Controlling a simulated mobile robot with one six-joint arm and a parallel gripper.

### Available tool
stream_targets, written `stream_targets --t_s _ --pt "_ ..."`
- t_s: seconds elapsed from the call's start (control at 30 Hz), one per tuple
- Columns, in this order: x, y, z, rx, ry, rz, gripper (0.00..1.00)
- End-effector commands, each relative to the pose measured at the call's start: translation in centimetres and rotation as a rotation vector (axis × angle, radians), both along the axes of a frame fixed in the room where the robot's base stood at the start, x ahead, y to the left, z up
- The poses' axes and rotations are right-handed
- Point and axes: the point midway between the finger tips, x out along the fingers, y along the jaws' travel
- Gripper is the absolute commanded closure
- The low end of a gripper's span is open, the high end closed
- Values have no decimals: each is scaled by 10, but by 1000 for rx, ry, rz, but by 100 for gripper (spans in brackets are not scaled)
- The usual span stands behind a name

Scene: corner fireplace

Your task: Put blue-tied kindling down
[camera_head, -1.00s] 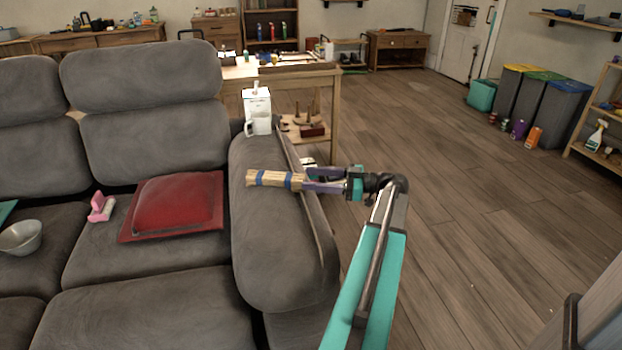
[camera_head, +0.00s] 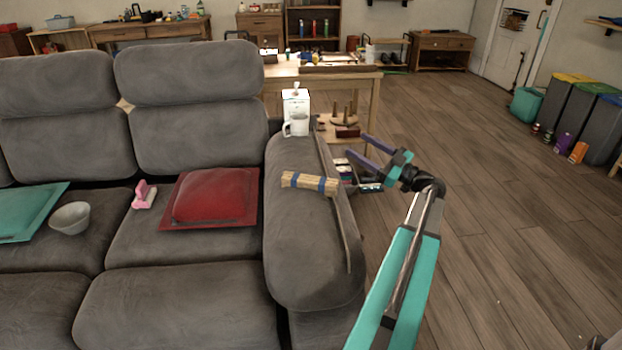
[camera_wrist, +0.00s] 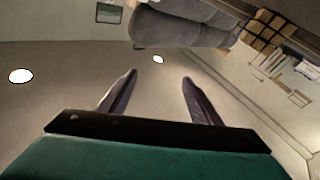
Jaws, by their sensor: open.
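The blue-tied kindling (camera_head: 309,183) is a short bundle of pale sticks with blue bands. In the head view it lies on the top of the grey sofa's right armrest (camera_head: 300,250). My gripper (camera_head: 363,150) is open and empty, to the right of the bundle and a little higher in the picture, apart from it. In the wrist view my two fingers (camera_wrist: 151,90) are spread with nothing between them. The kindling is not seen in the wrist view.
A white carton (camera_head: 296,103) and a white mug (camera_head: 295,125) stand at the armrest's back end. A red cushion (camera_head: 212,197), a pink item (camera_head: 144,195) and a grey bowl (camera_head: 70,218) are on the seats. A wooden table (camera_head: 340,82) stands behind.

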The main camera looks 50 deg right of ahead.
Motion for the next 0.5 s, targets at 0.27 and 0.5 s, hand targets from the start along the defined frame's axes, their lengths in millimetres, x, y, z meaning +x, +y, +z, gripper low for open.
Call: stream_targets --t_s 0.27,0.5 --pt "-15 -76 70 -75 -157 -348 42" --pt "-48 -142 109 -90 -216 -666 42"
